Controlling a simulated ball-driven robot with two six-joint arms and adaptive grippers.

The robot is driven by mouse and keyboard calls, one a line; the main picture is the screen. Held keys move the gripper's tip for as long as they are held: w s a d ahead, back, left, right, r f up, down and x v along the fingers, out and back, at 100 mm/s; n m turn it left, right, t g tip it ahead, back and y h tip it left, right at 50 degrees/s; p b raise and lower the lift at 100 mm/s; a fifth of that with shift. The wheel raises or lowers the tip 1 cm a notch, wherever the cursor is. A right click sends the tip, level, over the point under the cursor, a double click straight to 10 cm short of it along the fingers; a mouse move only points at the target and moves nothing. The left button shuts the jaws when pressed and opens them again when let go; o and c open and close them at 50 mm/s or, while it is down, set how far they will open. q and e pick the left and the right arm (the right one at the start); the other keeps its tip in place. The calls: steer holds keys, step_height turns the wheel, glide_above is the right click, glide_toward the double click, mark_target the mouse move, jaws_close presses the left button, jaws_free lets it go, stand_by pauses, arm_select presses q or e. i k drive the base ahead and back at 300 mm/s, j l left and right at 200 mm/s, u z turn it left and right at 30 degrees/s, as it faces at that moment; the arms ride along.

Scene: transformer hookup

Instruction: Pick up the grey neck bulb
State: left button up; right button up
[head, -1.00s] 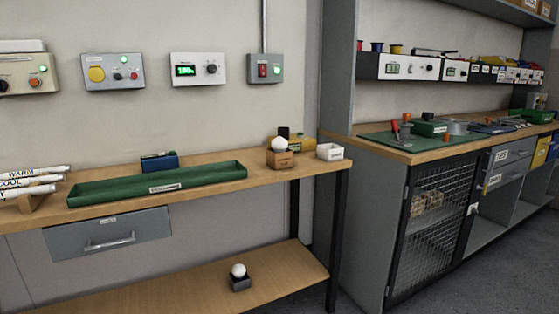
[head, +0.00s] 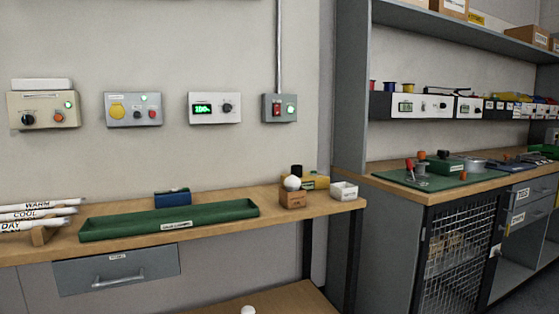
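A white round bulb (head: 292,183) sits upright on a small wooden block (head: 292,199) at the right end of the wooden bench. A second white bulb (head: 248,310) shows only its top at the bottom edge of the head view, at the lower shelf; its holder is out of the frame. The neck colour of either bulb cannot be made out, so I cannot tell which is the grey neck bulb. Neither of my grippers is in view.
A green tray (head: 170,220), a blue box (head: 172,197), a white box (head: 344,191) and a yellow box (head: 316,181) stand on the bench (head: 220,240). Labelled tubes (head: 38,212) lie at its left. A grey cabinet with a mesh door (head: 458,257) stands to the right.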

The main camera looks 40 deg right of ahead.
mark_target(292, 183)
steer(key=l+u, duration=0.2)
steer(key=l, duration=0.15)
steer(key=k+l+u, duration=0.15)
steer(key=l, duration=0.25)
steer(key=l+u, duration=0.2)
steer(key=l, duration=0.15)
steer(key=k+l+u, duration=0.2)
steer(key=i+l, duration=0.05)
steer(key=l, duration=0.1)
